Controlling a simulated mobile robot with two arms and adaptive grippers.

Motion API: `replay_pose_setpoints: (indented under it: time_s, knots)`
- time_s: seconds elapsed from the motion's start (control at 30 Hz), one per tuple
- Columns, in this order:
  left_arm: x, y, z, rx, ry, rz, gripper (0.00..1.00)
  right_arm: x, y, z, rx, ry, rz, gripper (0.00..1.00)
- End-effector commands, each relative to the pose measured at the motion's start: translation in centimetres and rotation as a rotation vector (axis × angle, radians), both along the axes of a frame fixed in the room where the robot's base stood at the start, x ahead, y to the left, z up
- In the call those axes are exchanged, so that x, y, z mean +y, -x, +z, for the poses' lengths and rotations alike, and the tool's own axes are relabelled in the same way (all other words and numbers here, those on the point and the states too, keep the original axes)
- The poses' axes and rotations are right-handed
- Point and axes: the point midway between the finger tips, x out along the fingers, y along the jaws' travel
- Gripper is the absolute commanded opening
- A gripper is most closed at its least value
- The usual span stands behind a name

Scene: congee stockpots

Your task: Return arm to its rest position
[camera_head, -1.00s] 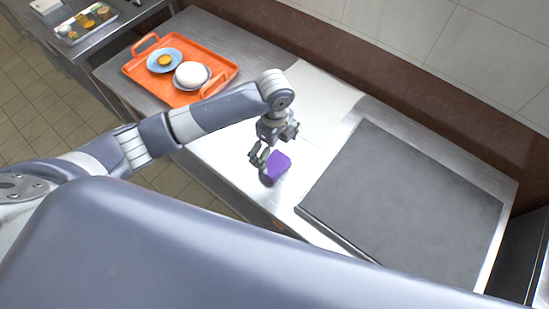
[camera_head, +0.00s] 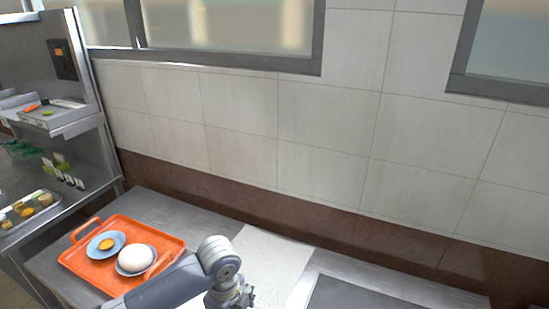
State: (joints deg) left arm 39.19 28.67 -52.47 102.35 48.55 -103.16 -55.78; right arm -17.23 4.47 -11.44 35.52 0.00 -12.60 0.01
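My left arm comes in from the bottom of the head view, and its wrist (camera_head: 222,272) is over the steel counter, just right of the orange tray. The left gripper's fingers are cut off by the bottom edge, so whether they are open or shut does not show. My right arm and gripper are out of view. The purple object seen earlier near the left gripper is out of view now.
The orange tray (camera_head: 168,245) holds a blue plate (camera_head: 93,246) with a yellow item and a bowl with a white round item (camera_head: 135,258). A dark slab (camera_head: 350,295) lies right. A steel shelf unit stands left, and a tiled wall (camera_head: 240,135) rises behind.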

Motion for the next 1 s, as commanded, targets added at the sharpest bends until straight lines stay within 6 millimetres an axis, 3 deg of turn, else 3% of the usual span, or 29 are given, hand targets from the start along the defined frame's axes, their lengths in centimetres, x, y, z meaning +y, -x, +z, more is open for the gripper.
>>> replay_pose_setpoints:
  time_s: [0.17,0.3,0.5,0.67,1.0]
  knots:
    - [-2.6,2.4,-1.4,-0.015,0.081,0.101,0.99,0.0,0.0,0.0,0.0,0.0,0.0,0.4]
    - [-4.8,4.9,-2.3,-0.037,0.179,0.282,0.99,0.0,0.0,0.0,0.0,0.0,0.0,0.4]
    - [-5.7,7.9,-2.8,-0.058,0.297,0.611,0.99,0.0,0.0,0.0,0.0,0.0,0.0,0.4]
    - [-4.1,10.2,-3.1,-0.073,0.352,0.912,0.99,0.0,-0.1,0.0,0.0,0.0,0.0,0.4]
    - [2.7,15.3,-3.5,-0.137,0.339,1.467,0.99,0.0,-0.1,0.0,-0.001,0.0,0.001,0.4]
